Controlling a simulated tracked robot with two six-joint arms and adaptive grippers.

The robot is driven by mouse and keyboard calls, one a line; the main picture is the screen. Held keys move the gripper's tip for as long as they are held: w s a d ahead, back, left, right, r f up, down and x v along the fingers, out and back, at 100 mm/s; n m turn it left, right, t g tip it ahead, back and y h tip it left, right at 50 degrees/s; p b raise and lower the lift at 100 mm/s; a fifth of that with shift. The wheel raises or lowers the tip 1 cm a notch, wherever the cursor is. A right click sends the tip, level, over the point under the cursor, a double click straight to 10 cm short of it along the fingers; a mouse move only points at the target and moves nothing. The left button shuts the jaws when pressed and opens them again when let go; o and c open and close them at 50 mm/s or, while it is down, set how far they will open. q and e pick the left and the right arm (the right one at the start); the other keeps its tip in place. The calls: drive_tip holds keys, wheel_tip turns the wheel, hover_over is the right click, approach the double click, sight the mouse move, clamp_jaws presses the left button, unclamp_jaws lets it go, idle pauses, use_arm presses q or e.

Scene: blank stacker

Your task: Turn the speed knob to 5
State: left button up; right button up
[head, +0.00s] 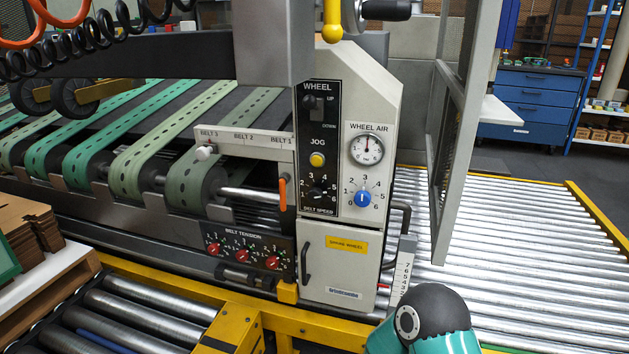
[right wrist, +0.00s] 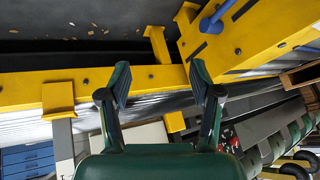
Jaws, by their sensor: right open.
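The belt speed knob (head: 318,193) is a small black knob on the black strip of the grey control panel (head: 372,105), with numbers around it and the label BELT SPEED below. Its pointer is too small to read surely. My right arm shows teal and dark at the bottom right of the head view, in front of and below the panel; its fingers are not visible there. In the right wrist view my right gripper (right wrist: 160,82) is open and empty, its fingers over a yellow beam. It is apart from the knob. My left gripper is not in view.
A blue wheel air knob (head: 362,199) sits right of the speed knob, below a gauge (head: 367,149). A yellow jog button (head: 317,160) is above it. An orange handle (head: 282,194) is at the left. A grey mesh guard (head: 450,140) stands right of the panel.

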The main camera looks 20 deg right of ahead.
sight(314, 198)
drive_tip(key=w+r+t+h+p, duration=0.25)
drive_tip(key=w+r, duration=0.25)
drive_tip(key=r, duration=0.4)
drive_tip(key=w+r+t+h+p, duration=0.1)
drive_tip(key=w+r+t+p, duration=0.2)
drive_tip(key=w+r, duration=0.45)
wheel_tip(314, 198, up, 25)
drive_tip(key=w+m+t+h+p, duration=0.1)
drive_tip(key=m+t+h+p, duration=0.2)
drive_tip(key=m+h+p, duration=0.4)
use_arm(q)
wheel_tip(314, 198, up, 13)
drive_tip(key=b, duration=0.1)
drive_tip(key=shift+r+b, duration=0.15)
drive_tip(key=shift+b, duration=0.15)
use_arm(e)
drive_tip(key=w+d, duration=0.3)
drive_tip(key=w, duration=0.1)
drive_tip(key=w+d+n, duration=0.1)
drive_tip(key=w+d, duration=0.1)
drive_tip(key=w, duration=0.3)
drive_tip(key=w+d+n, duration=0.1)
drive_tip(key=w+d, duration=0.2)
drive_tip(key=w, duration=0.1)
drive_tip(key=shift+w+d+f+g+h, duration=0.2)
drive_tip(key=shift+w+d+g+h, duration=0.05)
drive_tip(key=shift+w+d, duration=0.1)
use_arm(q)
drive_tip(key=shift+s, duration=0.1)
